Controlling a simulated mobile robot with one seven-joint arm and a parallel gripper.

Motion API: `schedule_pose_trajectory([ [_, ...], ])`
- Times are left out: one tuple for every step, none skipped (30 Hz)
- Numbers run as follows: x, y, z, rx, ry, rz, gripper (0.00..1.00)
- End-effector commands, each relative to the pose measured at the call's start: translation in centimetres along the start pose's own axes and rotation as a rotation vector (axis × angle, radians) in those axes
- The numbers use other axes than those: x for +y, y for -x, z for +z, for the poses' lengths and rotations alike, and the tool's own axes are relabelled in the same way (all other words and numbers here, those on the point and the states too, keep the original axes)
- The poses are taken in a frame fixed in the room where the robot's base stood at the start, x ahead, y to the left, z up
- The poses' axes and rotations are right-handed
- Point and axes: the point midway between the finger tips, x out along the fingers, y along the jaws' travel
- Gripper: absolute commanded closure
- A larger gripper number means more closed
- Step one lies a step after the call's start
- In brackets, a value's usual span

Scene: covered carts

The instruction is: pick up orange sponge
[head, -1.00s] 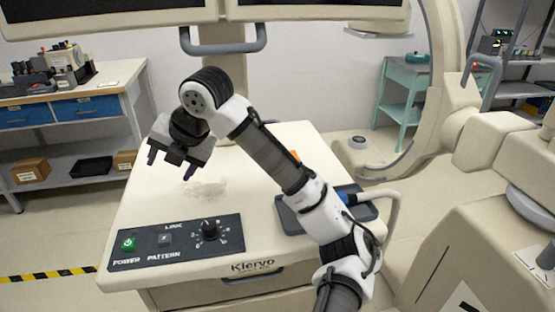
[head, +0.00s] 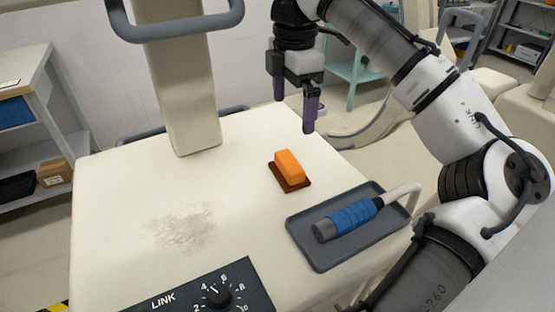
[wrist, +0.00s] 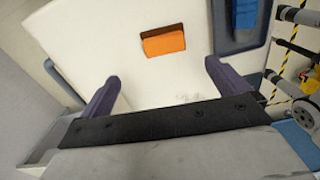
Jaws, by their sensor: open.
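The orange sponge (head: 289,165) lies on a dark brown base (head: 291,186) on the cream cart top, towards its back right. It also shows in the wrist view (wrist: 164,43), upper middle, ahead of the fingers. My gripper (head: 295,110) is open and empty, fingers pointing down, above and behind the sponge in the head view. In the wrist view my gripper's two purple fingers (wrist: 160,88) stand wide apart, with bare cart top between them. Nothing hides the sponge.
A grey tray (head: 312,258) with a blue-gripped handpiece (head: 346,218) and hose lies right of the sponge. A control panel (head: 215,292) is at the front. A cream column (head: 180,110) rises at the back. The cart top left of the sponge is clear except for a powdery smudge (head: 182,227).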

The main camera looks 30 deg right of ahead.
Motion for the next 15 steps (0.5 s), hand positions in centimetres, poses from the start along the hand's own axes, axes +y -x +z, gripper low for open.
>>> schedule_pose_trajectory([
  [-0.1,-0.5,0.1,0.001,-0.002,-0.004,0.00],
  [-0.1,-0.9,0.1,0.002,-0.001,-0.005,0.00],
  [-0.1,-1.5,0.1,0.003,0.001,-0.005,0.00],
  [-0.1,-2.1,0.0,0.004,0.002,-0.005,0.00],
  [-0.1,-2.7,0.0,0.004,0.002,-0.004,0.00],
  [-0.1,-3.5,0.0,0.005,0.003,-0.004,0.00],
  [-0.1,-4.1,0.0,0.005,0.002,-0.004,0.00],
  [-0.1,-4.7,0.0,0.004,0.002,-0.004,0.00],
  [-0.1,-5.4,0.0,0.005,0.003,-0.004,0.00],
  [-0.1,-5.9,-0.1,0.004,0.003,-0.003,0.00],
  [-0.1,-6.4,-0.1,0.004,0.003,-0.003,0.00],
  [-0.1,-7.0,0.0,0.004,0.003,-0.003,0.00],
  [-0.1,-7.3,0.0,0.003,0.002,-0.002,0.00],
  [-0.1,-7.7,0.0,0.003,0.002,-0.002,0.00],
  [-0.1,-8.0,-0.1,0.002,0.003,-0.002,0.00],
])
